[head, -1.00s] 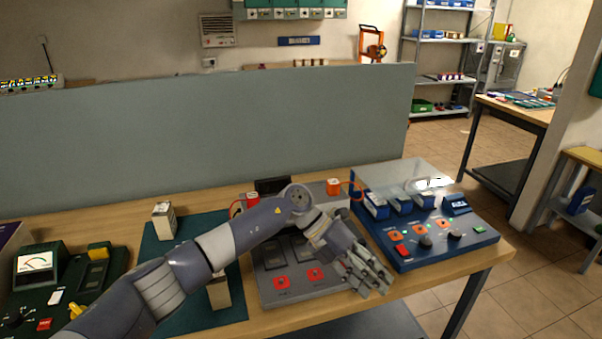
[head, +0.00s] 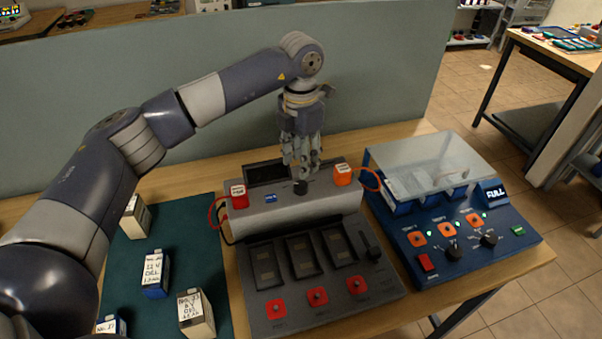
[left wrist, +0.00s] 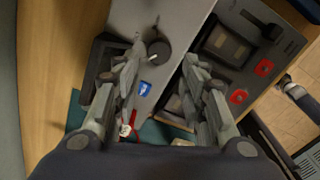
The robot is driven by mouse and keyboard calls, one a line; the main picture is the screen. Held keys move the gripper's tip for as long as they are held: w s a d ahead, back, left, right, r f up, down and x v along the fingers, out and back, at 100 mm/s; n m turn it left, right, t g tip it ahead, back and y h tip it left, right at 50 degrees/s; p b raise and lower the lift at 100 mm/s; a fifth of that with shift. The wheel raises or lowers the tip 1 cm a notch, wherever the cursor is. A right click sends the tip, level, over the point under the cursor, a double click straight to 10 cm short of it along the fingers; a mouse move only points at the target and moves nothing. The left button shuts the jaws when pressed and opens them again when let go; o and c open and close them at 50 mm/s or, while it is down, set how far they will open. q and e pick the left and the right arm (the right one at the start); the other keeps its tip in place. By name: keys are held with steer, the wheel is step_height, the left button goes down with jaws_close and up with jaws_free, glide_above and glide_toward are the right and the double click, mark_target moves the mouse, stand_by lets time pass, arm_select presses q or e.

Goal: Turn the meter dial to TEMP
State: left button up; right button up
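The grey meter unit (head: 330,203) stands mid-bench, with a dark display at its back. Its black dial (head: 301,187) sits on the top face, between the red clip block (head: 239,196) and the orange one (head: 343,174). My left gripper (head: 303,172) points down just above the dial. In the left wrist view the dial (left wrist: 159,52) lies between the open fingers (left wrist: 168,58), closer to the left one. The fingers look empty; I cannot tell whether one touches the dial. The dial's markings are too small to read. My right gripper is not in view.
A blue charger (head: 450,225) with a clear cover stands close on the right. Labelled batteries (head: 155,272) stand on a green mat (head: 205,240) at left. A tester with three black slots (head: 303,256) is in front. A grey panel (head: 390,80) rises behind.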

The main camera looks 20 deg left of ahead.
mark_target(301, 184)
arm_select(q)
step_height(301, 184, down, 3)
steer(key=shift+f+p, duration=0.2)
steer(key=shift+p, duration=0.3)
step_height(301, 184, down, 4)
steer(key=shift+w+r+p, duration=0.15)
steer(key=shift+r+p, duration=0.1)
steer(key=shift+p, duration=0.2)
steer(key=shift+f, duration=0.4)
steer(key=shift+c, duration=0.9)
steer(key=c, duration=0.6)
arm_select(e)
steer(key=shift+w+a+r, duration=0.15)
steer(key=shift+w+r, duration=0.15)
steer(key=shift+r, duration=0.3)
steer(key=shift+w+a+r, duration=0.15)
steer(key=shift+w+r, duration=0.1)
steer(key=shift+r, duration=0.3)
